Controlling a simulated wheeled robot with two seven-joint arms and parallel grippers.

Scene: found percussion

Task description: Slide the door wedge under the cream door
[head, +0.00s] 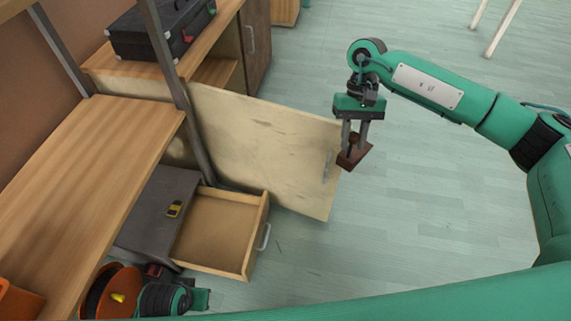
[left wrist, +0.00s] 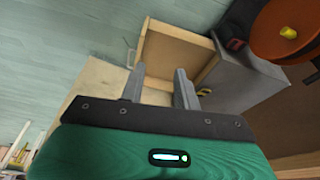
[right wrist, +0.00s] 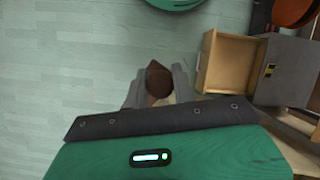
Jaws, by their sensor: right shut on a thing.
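The cream door (head: 265,150) stands swung out from the cabinet, with a grey handle near its free edge. The brown door wedge (head: 355,156) is between the fingers of my right gripper (head: 354,143), which is shut on it. It hangs beside the door's free edge, looking above the floor; whether it touches the door I cannot tell. The wedge also shows in the right wrist view (right wrist: 158,80), with its pointed end away from the palm. My left gripper (left wrist: 158,76) has its fingers apart and empty, above the drawer and door area.
A pulled-out wooden drawer (head: 215,232) juts from a grey cabinet (head: 155,205) in front of the door. A wooden shelf (head: 85,170) and metal posts stand at left. A black case (head: 160,28) lies on the far cabinet. Floor right of the door is clear.

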